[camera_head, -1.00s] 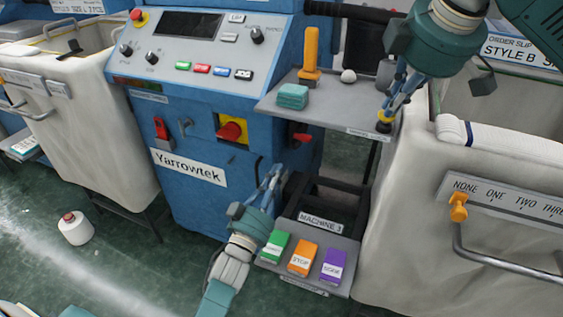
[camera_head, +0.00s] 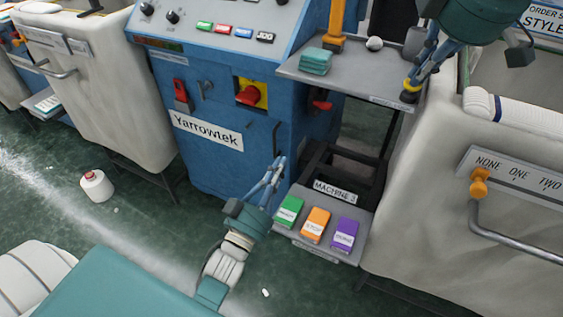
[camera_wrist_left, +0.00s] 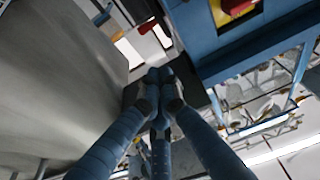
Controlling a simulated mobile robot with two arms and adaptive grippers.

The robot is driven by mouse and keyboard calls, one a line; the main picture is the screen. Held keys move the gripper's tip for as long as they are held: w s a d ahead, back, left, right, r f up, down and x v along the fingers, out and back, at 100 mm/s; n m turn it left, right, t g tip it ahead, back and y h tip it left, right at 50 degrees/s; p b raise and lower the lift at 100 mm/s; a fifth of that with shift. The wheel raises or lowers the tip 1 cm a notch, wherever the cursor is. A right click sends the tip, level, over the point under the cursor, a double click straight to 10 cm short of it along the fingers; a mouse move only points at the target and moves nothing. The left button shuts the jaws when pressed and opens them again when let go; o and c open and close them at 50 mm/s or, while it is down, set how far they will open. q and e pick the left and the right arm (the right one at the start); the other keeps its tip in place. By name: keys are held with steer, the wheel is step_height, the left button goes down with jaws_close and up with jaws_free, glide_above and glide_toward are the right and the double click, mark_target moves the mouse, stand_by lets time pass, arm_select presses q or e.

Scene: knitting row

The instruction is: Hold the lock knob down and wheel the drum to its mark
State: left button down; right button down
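My left gripper (camera_head: 273,180) hangs low in front of the blue machine, left of the green pad. Its fingertips come together with nothing seen between them; they also show in the left wrist view (camera_wrist_left: 159,85). An orange knob (camera_head: 479,187) sits below the NONE ONE TWO scale on the right bin. I cannot pick out a drum for certain.
The blue Yarrowtek machine (camera_head: 228,160) carries a red-yellow switch (camera_head: 249,93). The grey shelf (camera_head: 352,75) holds a teal stack (camera_head: 315,62). Green (camera_head: 289,211), orange (camera_head: 315,226) and purple (camera_head: 344,236) pads sit low.

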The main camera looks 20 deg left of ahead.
arm_select(q)
steer(key=v, duration=1)
steer(key=shift+s, duration=0.4)
arm_select(e)
steer(key=shift+f, duration=0.1)
arm_select(q)
steer(key=shift+f, duration=0.15)
steer(key=v, duration=1.2)
